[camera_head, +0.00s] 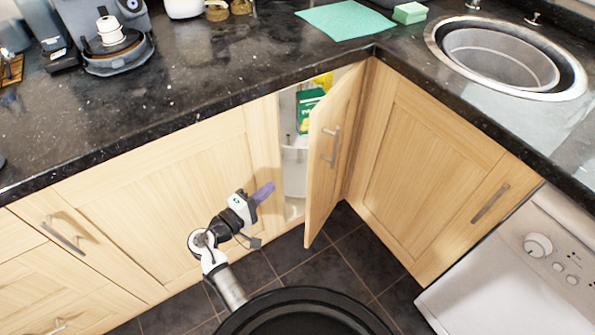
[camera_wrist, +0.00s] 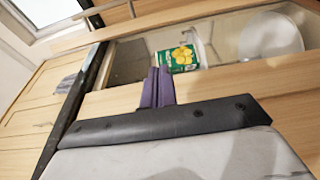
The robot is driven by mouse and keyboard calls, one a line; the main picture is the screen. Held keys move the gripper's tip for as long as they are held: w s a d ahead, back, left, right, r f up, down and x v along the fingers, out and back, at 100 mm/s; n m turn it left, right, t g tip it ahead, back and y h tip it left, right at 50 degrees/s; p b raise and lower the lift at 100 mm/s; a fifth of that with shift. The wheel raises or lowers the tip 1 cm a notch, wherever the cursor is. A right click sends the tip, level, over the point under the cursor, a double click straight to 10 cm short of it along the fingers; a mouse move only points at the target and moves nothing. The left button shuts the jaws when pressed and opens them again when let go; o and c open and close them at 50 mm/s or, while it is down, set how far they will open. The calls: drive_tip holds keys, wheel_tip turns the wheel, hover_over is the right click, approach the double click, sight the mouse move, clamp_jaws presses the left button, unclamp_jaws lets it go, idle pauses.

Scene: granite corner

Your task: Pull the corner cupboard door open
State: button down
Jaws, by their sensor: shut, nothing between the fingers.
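The corner cupboard door (camera_head: 333,150) is light wood with a metal bar handle (camera_head: 331,147). It stands partly open, swung out from the opening, with its far edge near the right-hand cupboard. Inside the cupboard, a green box (camera_head: 309,108) and white items show; the green box also shows in the wrist view (camera_wrist: 178,60). My gripper (camera_head: 266,192), with purple fingers, is shut and empty, left of the open door and in front of the cupboard front beside the opening. In the wrist view its fingers (camera_wrist: 157,86) are together, pointing towards the opening.
A dark granite worktop (camera_head: 200,92) overhangs the cupboards. A right-hand cupboard (camera_head: 425,170) with a bar handle adjoins the door. A white appliance (camera_head: 530,270) stands at the lower right. A round sink (camera_head: 500,58) is set in the worktop. Dark tiled floor (camera_head: 335,262) lies clear below the door.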

sight(308, 173)
drive_tip(key=w+d+p, duration=0.3)
drive_tip(key=w+d, duration=0.3)
drive_tip(key=d, duration=0.4)
drive_tip(key=shift+s, duration=0.15)
